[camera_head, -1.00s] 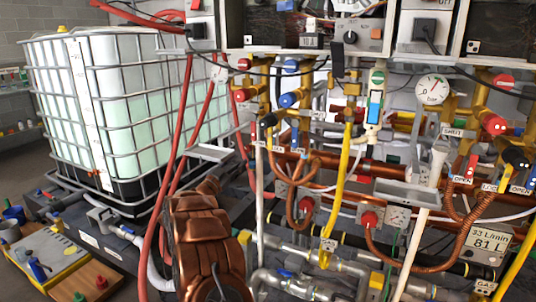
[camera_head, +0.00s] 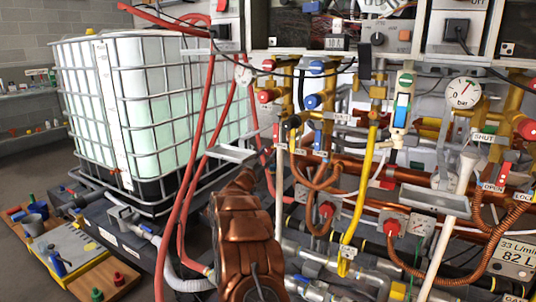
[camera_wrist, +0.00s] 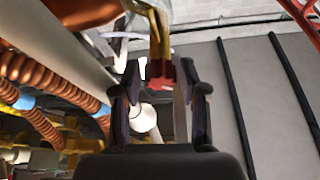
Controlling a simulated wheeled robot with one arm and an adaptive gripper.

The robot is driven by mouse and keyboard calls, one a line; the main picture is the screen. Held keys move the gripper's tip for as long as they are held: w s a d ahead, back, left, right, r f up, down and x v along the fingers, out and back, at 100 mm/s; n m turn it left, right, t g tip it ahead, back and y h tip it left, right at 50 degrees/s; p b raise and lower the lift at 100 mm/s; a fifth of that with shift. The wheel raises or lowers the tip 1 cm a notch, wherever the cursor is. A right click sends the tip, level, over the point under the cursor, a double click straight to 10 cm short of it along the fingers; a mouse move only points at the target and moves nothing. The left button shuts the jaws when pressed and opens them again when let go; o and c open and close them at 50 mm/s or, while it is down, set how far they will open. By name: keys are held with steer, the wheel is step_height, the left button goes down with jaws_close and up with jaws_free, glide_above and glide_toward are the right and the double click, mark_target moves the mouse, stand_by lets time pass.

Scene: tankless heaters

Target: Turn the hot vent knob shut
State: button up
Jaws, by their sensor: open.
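My gripper (camera_wrist: 162,80) is open in the wrist view, its two dark fingers apart with a red knob-like part (camera_wrist: 160,72) beyond and between them. I cannot tell if they touch it. A brass-coloured pipe (camera_wrist: 159,35) meets this red part. A red knob (camera_head: 266,96) sits on the brass pipework left of a blue knob (camera_head: 313,101). No readable label shows which knob is the hot vent.
Red hoses (camera_head: 193,150) hang left of the pipework. A white caged tank (camera_head: 150,110) stands at the left. A yellow pipe (camera_head: 364,180), a pressure gauge (camera_head: 463,93) and a pale slanted post (camera_head: 447,220) crowd the right. Copper coils (camera_wrist: 70,87) lie left of my gripper.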

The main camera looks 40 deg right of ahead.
steer(key=shift+d+r, duration=0.2)
steer(key=shift+d, duration=0.1)
jaws_close()
steer(key=shift+w+a, duration=0.1)
steer(key=shift+m, duration=0.4)
steer(key=m+g, duration=0.1)
steer(key=m, duration=0.1)
steer(key=shift+r+m+g, duration=0.1)
steer(key=shift+m+g, duration=0.2)
steer(key=m+g, duration=0.1)
steer(key=m, duration=0.2)
steer(key=m+g, duration=0.2)
steer(key=m, duration=0.2)
steer(key=shift+y+p, duration=0.3)
steer(key=shift+p, duration=0.05)
steer(key=shift+m, duration=0.3)
